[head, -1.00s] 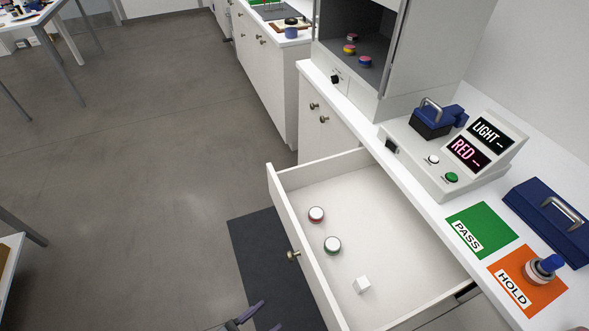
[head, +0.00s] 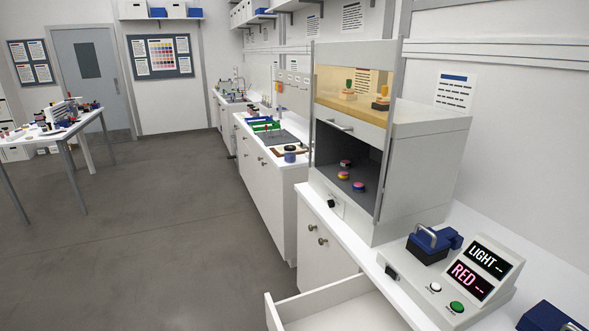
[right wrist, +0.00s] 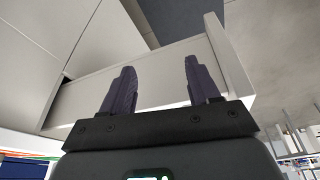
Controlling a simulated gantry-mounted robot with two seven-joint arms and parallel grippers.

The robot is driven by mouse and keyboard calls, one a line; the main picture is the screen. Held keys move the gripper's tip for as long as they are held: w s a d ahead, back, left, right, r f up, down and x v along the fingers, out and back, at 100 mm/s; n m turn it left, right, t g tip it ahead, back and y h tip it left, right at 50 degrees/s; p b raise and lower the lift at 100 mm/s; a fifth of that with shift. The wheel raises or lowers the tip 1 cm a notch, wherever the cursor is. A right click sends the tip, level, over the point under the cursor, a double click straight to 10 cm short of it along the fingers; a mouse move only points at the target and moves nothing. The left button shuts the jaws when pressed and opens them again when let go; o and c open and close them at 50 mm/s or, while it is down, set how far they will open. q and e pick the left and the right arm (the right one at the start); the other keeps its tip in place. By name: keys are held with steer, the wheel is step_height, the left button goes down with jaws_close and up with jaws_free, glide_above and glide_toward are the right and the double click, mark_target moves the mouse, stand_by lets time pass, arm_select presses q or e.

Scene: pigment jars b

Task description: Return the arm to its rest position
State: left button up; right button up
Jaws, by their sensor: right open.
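My right gripper (right wrist: 158,90) shows only in the right wrist view. Its two dark fingers are spread apart with nothing between them. Behind the fingers is a pale panel that looks like part of the open drawer; I cannot tell how far off it is. In the head view neither gripper shows. The open drawer (head: 318,298) is at the bottom of the head view, with only its far corner and part of its inside visible.
A white cabinet with a raised front (head: 420,150) holds several small jars (head: 344,175). A device (head: 455,285) with lit LIGHT and RED displays stands on the counter. The grey floor (head: 150,240) at left is clear. A cluttered table (head: 60,125) stands far left.

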step_height(320, 180, up, 35)
steer(key=p, duration=3.3)
step_height(320, 180, down, 51)
steer(key=b, duration=5.1)
steer(key=shift+w, duration=0.1)
